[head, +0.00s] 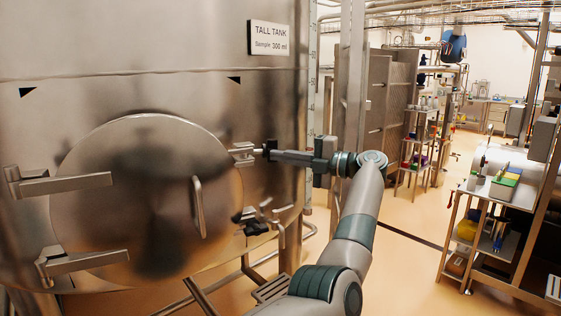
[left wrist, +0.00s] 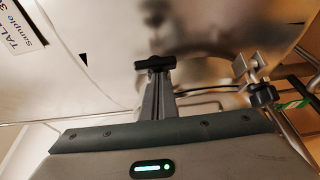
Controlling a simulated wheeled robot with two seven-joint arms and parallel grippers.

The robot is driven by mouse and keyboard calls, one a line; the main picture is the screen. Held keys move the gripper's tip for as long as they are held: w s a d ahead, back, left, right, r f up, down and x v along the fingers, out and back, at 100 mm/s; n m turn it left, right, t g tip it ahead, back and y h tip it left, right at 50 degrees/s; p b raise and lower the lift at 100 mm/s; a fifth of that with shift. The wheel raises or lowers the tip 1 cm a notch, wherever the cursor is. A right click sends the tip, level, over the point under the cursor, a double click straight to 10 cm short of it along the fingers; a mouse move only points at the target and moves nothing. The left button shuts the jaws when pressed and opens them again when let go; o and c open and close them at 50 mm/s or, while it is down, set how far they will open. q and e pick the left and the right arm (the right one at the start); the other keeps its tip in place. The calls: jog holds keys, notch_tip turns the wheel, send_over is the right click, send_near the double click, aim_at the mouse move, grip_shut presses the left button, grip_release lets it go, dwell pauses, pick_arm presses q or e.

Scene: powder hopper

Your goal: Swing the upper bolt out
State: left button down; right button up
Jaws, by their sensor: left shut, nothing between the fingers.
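The tall steel tank has a round door (head: 150,200) with a bar handle (head: 197,205); the door looks closed. At its upper right edge is the upper bolt's steel bracket (head: 241,151). The upper bolt's black knob (head: 270,146) shows just right of it, and in the left wrist view the black knob (left wrist: 155,63) is at my fingertips. My left gripper (head: 275,156) is shut with nothing in it, its tips close to the knob; I cannot tell whether they touch. The bolt's shank is mostly hidden. My right gripper is not in view.
A lower bolt (head: 255,225) with a black knob sits below at the door's right edge; it also shows in the left wrist view (left wrist: 262,96). Two hinge arms (head: 65,184) are on the door's left. Pipes and a post stand right of the tank. Open floor lies farther right.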

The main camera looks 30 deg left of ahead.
pick_arm(q)
jog(key=shift+w+a+r, duration=0.15)
jog(key=shift+w+r, duration=0.2)
jog(key=shift+r, duration=0.15)
dwell(0.3)
jog(key=d+p, duration=0.2)
jog(key=d, duration=1)
jog(key=shift+w+f+p, duration=0.15)
jog(key=shift+f+p, duration=0.25)
jog(key=shift+d, duration=0.1)
dwell(0.9)
